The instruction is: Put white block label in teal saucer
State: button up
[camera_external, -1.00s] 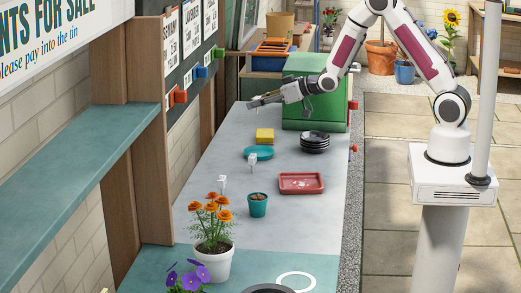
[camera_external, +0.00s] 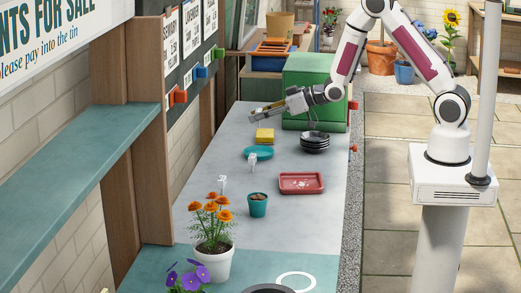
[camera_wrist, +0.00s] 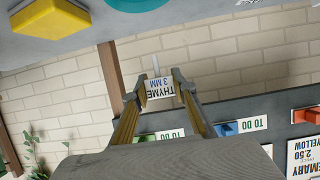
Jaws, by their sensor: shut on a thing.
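My gripper (camera_wrist: 156,86) is shut on a small white label (camera_wrist: 160,88) with dark upside-down print reading THYME. In the outside view my gripper (camera_external: 262,110) hangs above the far part of the grey bench, behind the yellow block; the held label is too small to make out there. The teal saucer (camera_external: 262,151) lies flat on the bench, nearer the camera than my gripper. Its edge shows at the top of the wrist view (camera_wrist: 140,4). Two other white labels (camera_external: 252,160) (camera_external: 222,182) stand on the bench, one at the saucer's near edge.
A yellow block (camera_external: 265,136) lies just behind the saucer. A stack of dark saucers (camera_external: 315,142), a red tray (camera_external: 301,183) and a teal pot (camera_external: 257,206) stand nearby. A green box (camera_external: 312,90) is behind my gripper. The price board and brick wall are at left.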

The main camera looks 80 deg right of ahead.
jog(key=shift+f, duration=2.75)
jog(key=shift+f, duration=2.05)
jog(key=shift+f, duration=0.15)
jog(key=o, duration=0.9)
jog(key=shift+c, duration=0.2)
jog(key=shift+s+r, duration=0.1)
jog(key=shift+r, duration=0.1)
jog(key=shift+v, duration=5.9)
